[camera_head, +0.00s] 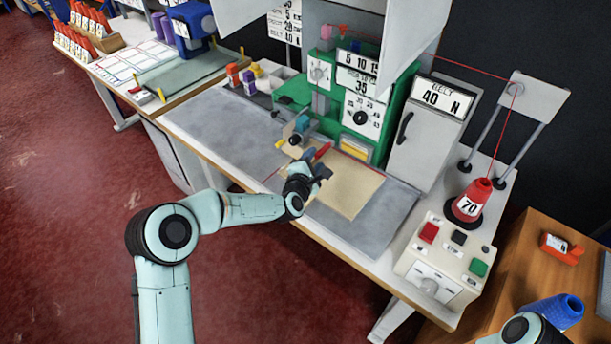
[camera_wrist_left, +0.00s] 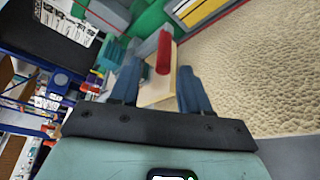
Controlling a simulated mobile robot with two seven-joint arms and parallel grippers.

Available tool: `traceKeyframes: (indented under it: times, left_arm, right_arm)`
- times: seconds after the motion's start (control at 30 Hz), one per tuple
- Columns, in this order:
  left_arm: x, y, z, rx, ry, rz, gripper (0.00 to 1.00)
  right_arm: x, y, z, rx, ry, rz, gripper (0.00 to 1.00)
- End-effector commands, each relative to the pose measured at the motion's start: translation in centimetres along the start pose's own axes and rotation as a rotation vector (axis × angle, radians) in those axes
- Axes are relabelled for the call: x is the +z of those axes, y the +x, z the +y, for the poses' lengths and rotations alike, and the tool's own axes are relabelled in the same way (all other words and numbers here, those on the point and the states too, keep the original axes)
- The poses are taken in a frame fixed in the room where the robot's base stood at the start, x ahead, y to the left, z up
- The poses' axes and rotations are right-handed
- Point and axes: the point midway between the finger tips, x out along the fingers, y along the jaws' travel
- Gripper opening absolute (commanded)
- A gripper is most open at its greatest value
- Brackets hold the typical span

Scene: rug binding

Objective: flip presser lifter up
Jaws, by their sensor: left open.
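The presser lifter appears to be the red lever (camera_head: 322,151) beside the sewing head of the green machine (camera_head: 372,110). It slants out towards my left gripper (camera_head: 314,171). In the left wrist view the red lever (camera_wrist_left: 164,52) stands ahead, between the lines of the two fingers (camera_wrist_left: 160,88). The fingers are apart with no grip on it; I cannot tell whether either touches it. The tan rug piece (camera_head: 350,190) lies on the grey work surface under the gripper. My right gripper is out of view; only part of that arm shows at the bottom right.
A control box (camera_head: 445,262) with red, black and green buttons sits at the table's right. A red cone (camera_head: 470,200) marked 70 stands behind it, its thread running over a stand. A white BELT box (camera_head: 428,125) stands right of the machine. Grey table is bare at left.

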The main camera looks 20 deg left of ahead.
Motion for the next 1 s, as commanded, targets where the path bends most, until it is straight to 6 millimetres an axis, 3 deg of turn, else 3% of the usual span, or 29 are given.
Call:
traceKeyframes:
  times: [0.2,0.43,0.63,1.0]
  left_arm:
    - [0.0,-4.8,0.1,0.001,0.004,-0.001,0.46]
    - [0.1,-8.2,0.1,0.003,0.002,-0.002,0.46]
    - [0.2,-9.2,0.1,0.003,0.002,-0.003,0.46]
    - [0.2,-9.2,0.1,0.003,0.001,-0.003,0.46]
  right_arm:
    - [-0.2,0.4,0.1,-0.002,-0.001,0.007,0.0]
    - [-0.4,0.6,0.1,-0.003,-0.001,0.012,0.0]
    - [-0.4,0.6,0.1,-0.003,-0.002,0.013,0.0]
    - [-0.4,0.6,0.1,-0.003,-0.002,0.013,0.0]
